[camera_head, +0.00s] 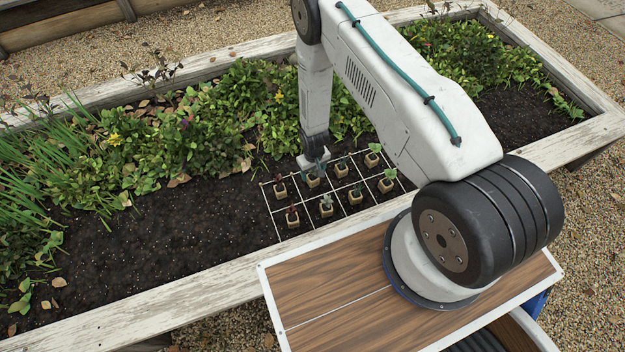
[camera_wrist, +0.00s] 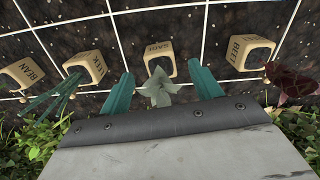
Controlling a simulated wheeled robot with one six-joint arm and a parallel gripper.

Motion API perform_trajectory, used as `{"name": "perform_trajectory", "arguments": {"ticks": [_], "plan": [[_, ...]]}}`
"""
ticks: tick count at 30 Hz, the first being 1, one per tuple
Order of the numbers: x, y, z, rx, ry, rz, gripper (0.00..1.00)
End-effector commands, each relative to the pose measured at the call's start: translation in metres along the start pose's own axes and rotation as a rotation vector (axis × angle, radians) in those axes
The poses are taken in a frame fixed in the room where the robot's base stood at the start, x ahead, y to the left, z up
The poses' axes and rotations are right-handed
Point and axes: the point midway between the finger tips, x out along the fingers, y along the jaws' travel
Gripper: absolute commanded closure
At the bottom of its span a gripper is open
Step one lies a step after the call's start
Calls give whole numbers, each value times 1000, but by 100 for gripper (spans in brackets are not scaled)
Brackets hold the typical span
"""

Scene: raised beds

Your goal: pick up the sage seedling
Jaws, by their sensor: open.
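The sage seedling is a grey-green leafy plant in a small tan pot marked SAGE (camera_wrist: 158,60). It stands upright in the soil in the wrist view, its leaves between my two teal fingers. My gripper (camera_wrist: 162,84) is open around the plant, with a finger on either side and a gap to each. In the head view, my gripper (camera_head: 316,170) is low over the sage pot (camera_head: 313,181) in the back row of the grid, hiding part of the plant.
A pot marked LEEK (camera_wrist: 86,66) and one marked BEET (camera_wrist: 248,52) flank the sage closely; a BEAN pot (camera_wrist: 24,72) stands farther left. A white wire grid (camera_head: 309,235) divides the soil. Dense foliage (camera_head: 265,105) grows behind. Bare soil (camera_head: 170,235) lies left.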

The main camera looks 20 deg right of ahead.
Motion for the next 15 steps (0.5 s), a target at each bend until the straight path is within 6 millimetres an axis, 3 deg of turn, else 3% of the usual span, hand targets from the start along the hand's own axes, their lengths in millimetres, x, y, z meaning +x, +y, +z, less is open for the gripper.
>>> {"name": "perform_trajectory", "arguments": {"ticks": [9, 15], "plan": [[44, 0, -4, 0, -2, 0, 36], [59, 0, -5, 1, -1, 0, 36]]}}
